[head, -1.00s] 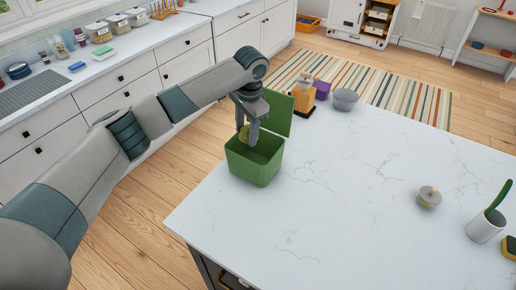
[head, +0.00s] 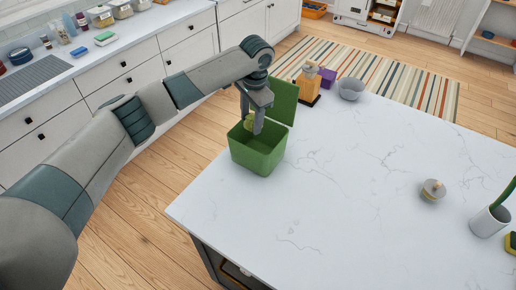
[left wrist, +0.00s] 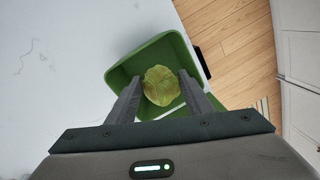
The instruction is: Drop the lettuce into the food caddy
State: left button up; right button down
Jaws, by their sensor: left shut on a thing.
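The green food caddy (head: 258,155) stands at the left corner of the marble counter with its lid (head: 284,101) raised at the back. My left gripper (head: 252,124) points down over the caddy's open mouth and is shut on the lettuce (head: 248,122). In the left wrist view the lettuce (left wrist: 161,86) is a pale green ball between the two fingers, with the caddy's rim (left wrist: 118,76) around it. The caddy's floor is mostly hidden. My right gripper is not in view.
Behind the caddy on the counter are an orange-bodied item (head: 307,82), a purple box (head: 327,78) and a grey bowl (head: 351,89). A small lidded pot (head: 433,190) and a white cup (head: 488,221) stand at the right. The counter's middle is clear.

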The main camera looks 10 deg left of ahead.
aim_at(251, 129)
pick_arm(q)
notch_tip(251, 129, down, 3)
jog(key=shift+f+b, duration=0.1)
jog(key=shift+b, duration=0.85)
jog(key=shift+f+b, duration=0.5)
jog(key=shift+b, duration=0.15)
jog(key=o, duration=1.1)
jog(key=shift+r, duration=0.1)
